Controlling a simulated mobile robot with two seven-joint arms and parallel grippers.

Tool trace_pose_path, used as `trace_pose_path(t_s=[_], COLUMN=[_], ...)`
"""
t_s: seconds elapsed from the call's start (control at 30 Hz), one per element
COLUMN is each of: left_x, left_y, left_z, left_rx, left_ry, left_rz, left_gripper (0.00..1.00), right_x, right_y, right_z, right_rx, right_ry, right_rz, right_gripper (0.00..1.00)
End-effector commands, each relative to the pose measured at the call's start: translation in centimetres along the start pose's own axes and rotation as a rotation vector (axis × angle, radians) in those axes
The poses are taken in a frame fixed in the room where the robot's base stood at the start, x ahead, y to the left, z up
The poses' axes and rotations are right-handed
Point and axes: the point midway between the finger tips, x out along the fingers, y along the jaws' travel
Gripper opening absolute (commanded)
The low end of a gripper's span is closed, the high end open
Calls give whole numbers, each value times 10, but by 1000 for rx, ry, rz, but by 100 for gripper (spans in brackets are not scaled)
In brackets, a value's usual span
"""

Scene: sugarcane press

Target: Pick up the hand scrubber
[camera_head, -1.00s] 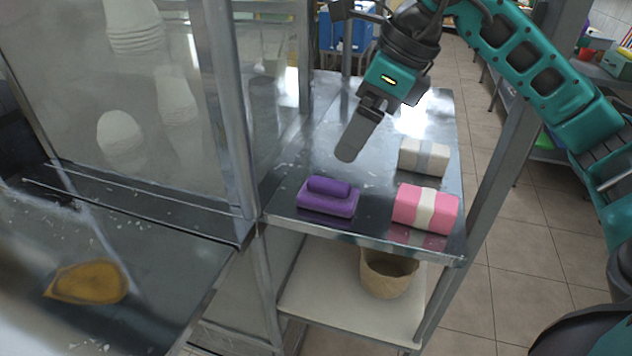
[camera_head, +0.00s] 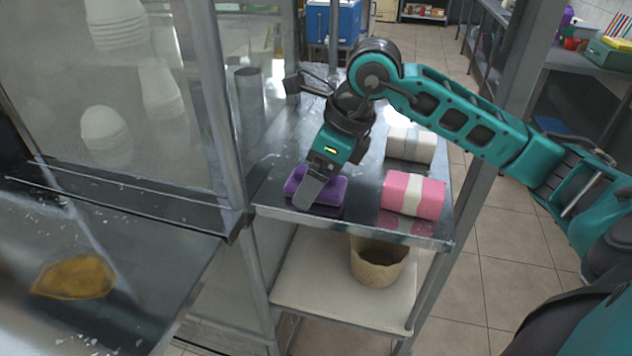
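The purple hand scrubber (camera_head: 331,190) lies on the metal shelf top (camera_head: 270,200) near its front edge, partly hidden behind my gripper. My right gripper (camera_head: 308,192) comes in from the right and points down over the scrubber, with its fingers in front of the scrubber's handle. I see the fingers edge-on as one flat grey shape, so their opening is hidden. I cannot tell whether they touch the scrubber. My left gripper is not in view.
A pink and white block (camera_head: 412,195) lies just right of the scrubber, and a white-grey block (camera_head: 411,144) lies behind it. A woven basket (camera_head: 377,262) stands on the lower shelf. A glass-panelled cabinet (camera_head: 130,100) is close on the left. Metal posts flank the shelf.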

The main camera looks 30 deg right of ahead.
Motion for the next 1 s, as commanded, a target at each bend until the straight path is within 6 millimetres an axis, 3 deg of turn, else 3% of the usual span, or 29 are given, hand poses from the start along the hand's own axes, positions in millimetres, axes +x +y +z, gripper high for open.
trace_pose_path(t_s=[0.17,0.77,1.0], left_x=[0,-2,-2], left_y=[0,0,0], left_z=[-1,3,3], left_rx=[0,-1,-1], left_ry=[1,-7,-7], left_rz=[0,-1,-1], left_gripper=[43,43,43], right_x=[0,-1,-1], right_y=[0,0,0], right_z=[0,0,0], right_rx=[0,1,1], right_ry=[0,0,0], right_rz=[0,0,-1], right_gripper=[90,32,30])
